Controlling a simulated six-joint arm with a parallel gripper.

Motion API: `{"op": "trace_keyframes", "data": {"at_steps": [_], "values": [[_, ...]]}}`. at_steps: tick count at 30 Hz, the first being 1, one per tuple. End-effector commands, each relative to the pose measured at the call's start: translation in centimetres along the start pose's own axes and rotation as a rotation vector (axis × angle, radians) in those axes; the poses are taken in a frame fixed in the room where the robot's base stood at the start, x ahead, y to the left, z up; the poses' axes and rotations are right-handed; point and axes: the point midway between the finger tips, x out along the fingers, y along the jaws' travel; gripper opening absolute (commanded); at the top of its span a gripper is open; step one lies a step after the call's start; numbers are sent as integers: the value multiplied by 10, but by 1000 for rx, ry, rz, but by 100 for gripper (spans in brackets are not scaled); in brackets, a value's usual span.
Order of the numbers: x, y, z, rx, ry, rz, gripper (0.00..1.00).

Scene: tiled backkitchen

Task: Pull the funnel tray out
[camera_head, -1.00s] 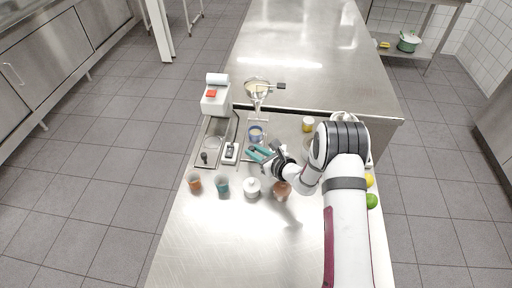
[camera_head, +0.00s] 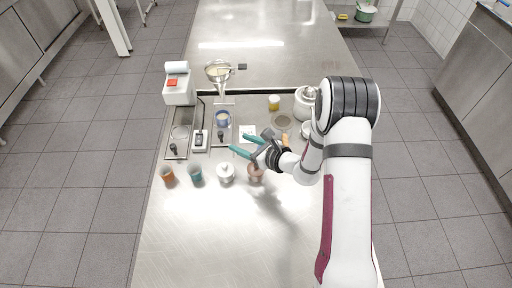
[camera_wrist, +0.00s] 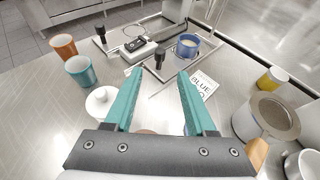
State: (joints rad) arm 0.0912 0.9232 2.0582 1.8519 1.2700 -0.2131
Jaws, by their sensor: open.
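The funnel tray (camera_head: 231,142) is a flat metal tray with a black knob (camera_head: 221,135) at its near end and a blue cup (camera_head: 223,118) on it. A clear funnel (camera_head: 219,73) on a stand rises at its far end. My gripper (camera_head: 242,145) is open and empty, to the right of and nearer than the knob, with teal fingers. In the wrist view the knob (camera_wrist: 160,56) stands beyond and between the fingertips (camera_wrist: 158,76), apart from them. The blue cup (camera_wrist: 188,44) is just behind it. The funnel is outside the wrist view.
Left of it are a scale (camera_head: 199,140), another knobbed tray (camera_head: 176,152) and a white-grey machine (camera_head: 179,84). An orange cup (camera_head: 167,174), teal cup (camera_head: 195,173) and white lidded pot (camera_head: 226,172) stand in front. A printed card (camera_wrist: 203,84) lies right of the tray.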

Motion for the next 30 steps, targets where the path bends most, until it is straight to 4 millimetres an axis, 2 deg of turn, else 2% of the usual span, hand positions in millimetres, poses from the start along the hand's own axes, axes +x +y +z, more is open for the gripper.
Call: {"op": "trace_keyframes", "data": {"at_steps": [3,6,9,20,22,23,24,26,27,28,30], "values": [[-33,-1,0,2,0,-4,56],[-53,-1,0,0,0,-3,56],[-64,0,0,0,0,-1,56],[-66,3,3,-36,-1,22,56],[-54,21,17,-244,-6,143,56],[-47,33,25,-404,-9,230,56],[-40,50,35,-673,-19,365,56],[-33,68,45,-1145,-37,577,56],[-30,70,50,-1462,-48,703,56],[-28,67,54,-1691,-54,788,56],[-23,48,72,-2171,-57,955,56]]}}
